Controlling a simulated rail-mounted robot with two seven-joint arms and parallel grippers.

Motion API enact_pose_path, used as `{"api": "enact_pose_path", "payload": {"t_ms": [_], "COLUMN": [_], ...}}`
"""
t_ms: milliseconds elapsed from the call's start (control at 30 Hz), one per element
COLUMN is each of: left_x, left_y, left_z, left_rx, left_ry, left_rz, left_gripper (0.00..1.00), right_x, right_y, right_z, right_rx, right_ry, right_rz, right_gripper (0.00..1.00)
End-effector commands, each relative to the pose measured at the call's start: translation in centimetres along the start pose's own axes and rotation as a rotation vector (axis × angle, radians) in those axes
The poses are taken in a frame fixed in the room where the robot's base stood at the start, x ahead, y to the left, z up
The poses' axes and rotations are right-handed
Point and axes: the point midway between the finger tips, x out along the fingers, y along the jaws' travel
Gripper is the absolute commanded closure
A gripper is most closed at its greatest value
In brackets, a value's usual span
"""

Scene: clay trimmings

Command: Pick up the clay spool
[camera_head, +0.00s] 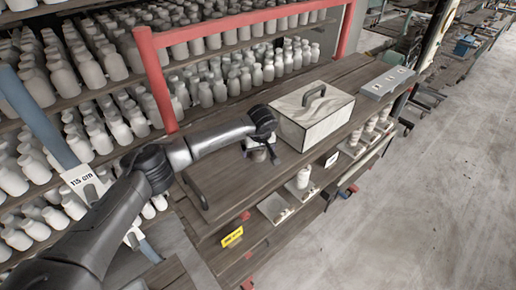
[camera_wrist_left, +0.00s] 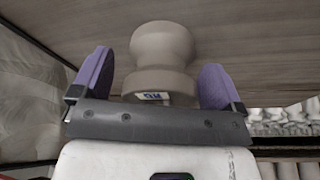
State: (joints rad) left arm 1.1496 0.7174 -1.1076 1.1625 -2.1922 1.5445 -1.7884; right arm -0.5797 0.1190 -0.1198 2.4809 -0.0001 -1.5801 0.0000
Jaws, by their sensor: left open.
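The clay spool (camera_wrist_left: 162,58) is a pale beige, waisted piece with a small white label with blue marks at its near end. It shows large in the left wrist view, against the wooden boards. My left gripper (camera_wrist_left: 156,62) is open, with one purple finger on each side of the spool; a gap shows at each side. In the head view my left gripper (camera_head: 262,152) is low over the wooden bench top, in front of the lidded box, and I cannot make out the spool there. My right gripper is in neither view.
A pale box (camera_head: 312,115) with a dark handle stands just right of my left gripper. A grey block (camera_head: 388,82) lies farther along the bench (camera_head: 228,178). Shelves of pale bottles and a red frame (camera_head: 153,80) stand behind. Open floor (camera_head: 430,190) lies right.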

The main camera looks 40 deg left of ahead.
Motion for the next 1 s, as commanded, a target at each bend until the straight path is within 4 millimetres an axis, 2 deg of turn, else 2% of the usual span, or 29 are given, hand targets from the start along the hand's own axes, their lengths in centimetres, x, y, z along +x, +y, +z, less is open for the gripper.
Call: {"api": "enact_pose_path", "payload": {"t_ms": [300,900,1000], "left_x": [0.28,0.25,0.19], "left_y": [0.04,0.02,0.04], "left_z": [0.01,0.0,-0.03], "left_rx": [0.001,0.0,0.0], "left_ry": [0.0,0.0,0.001], "left_rz": [0.002,0.001,0.002], "left_gripper": [0.09,0.66,0.68], "right_x": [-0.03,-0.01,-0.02], "right_y": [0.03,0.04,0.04], "right_z": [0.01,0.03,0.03], "right_rx": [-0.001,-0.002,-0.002], "right_ry": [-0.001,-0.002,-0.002], "right_rz": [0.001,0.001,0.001], "right_gripper": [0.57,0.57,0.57]}}
